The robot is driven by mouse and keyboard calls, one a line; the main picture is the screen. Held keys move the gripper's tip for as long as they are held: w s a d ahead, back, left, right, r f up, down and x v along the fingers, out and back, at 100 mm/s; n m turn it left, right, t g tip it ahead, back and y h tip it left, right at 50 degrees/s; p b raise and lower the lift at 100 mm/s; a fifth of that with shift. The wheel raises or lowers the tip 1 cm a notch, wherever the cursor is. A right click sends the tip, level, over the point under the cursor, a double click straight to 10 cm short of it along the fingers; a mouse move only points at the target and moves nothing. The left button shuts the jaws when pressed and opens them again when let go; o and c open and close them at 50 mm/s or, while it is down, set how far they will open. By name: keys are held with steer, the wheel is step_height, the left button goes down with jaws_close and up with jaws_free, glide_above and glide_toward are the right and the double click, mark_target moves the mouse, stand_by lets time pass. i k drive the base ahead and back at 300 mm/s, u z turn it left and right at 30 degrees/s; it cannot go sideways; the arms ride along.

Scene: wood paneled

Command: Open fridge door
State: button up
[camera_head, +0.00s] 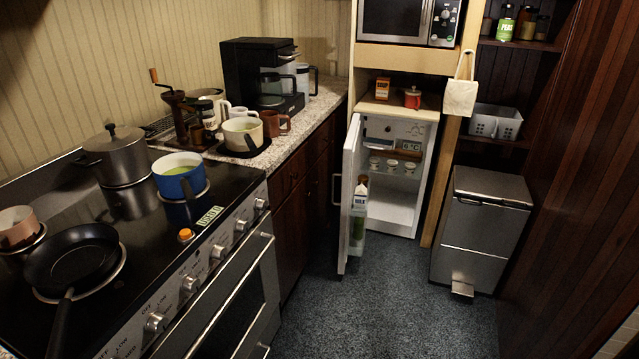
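The small white fridge (402,205) stands under a wooden shelf at the back, right of the counter. Its door (348,200) is swung wide open to the left, seen nearly edge-on, with a dark handle (336,190) on its outer side. The lit inside shows small jars on a shelf and a milk carton (360,192) in the door. My gripper is not in view, and nothing is seen touching the door.
The stove (230,185) with pots and a pan fills the left. The counter (325,100) holds a coffee maker (262,75) and mugs. A steel bin (482,225) stands right of the fridge. The blue-grey floor (385,300) in front is clear.

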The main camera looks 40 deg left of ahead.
mark_target(349, 174)
steer(key=u, duration=0.7)
steer(key=i, duration=0.65)
steer(key=u, duration=0.75)
steer(key=i, duration=0.8)
steer(key=z, duration=0.15)
